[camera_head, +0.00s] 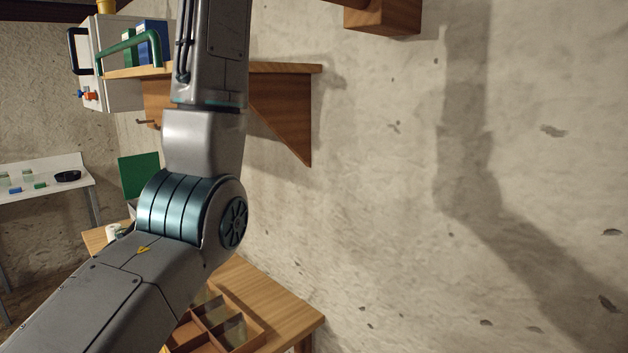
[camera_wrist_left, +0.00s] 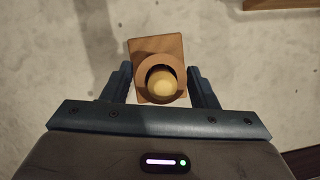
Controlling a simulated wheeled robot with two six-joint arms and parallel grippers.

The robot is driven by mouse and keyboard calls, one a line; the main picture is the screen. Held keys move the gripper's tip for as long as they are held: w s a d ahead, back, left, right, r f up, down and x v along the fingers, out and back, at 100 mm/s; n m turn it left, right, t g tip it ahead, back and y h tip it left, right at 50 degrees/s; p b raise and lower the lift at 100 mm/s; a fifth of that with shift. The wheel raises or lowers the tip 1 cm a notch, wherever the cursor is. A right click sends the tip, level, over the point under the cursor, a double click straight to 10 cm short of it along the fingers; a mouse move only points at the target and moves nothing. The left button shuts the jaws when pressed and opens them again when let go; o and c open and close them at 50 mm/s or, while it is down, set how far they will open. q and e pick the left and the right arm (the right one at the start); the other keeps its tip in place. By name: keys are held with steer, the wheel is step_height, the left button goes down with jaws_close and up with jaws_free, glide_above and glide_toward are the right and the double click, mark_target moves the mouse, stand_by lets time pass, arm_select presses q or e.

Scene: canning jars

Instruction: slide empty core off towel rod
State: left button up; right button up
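In the left wrist view a brown cardboard core (camera_wrist_left: 138,84) shows end-on as a ring. Inside it is the pale rounded end of the towel rod (camera_wrist_left: 162,83). A square wooden plate (camera_wrist_left: 145,46) sits behind them against the wall. My left gripper (camera_wrist_left: 160,72) points at the core, with one finger on each side of it. The fingers are spread about as wide as the core. Narrow gaps seem to show, but contact at the tips is hard to judge. In the head view my left arm rises and hides its gripper above the frame. My right gripper is not in view.
A wooden shelf (camera_head: 290,68) with a bracket juts from the plaster wall behind my arm. A wooden block (camera_head: 385,18) is at the top. Below stands a wooden table (camera_head: 275,300) with a divided tray (camera_head: 258,332). A white table (camera_head: 75,162) is far left.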

arm_select(q)
steer(key=c, duration=0.7)
steer(key=shift+c, duration=0.3)
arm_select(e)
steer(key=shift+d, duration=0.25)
arm_select(q)
steer(key=shift+s+a+b, duration=0.95)
steer(key=shift+s+a, duration=0.25)
steer(key=s+a+b, duration=0.6)
steer(key=s+a, duration=0.1)
steer(key=shift+b, duration=0.35)
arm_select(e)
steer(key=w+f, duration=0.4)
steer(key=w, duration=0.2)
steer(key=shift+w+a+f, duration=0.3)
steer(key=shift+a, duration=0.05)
arm_select(q)
steer(key=shift+r, duration=0.1)
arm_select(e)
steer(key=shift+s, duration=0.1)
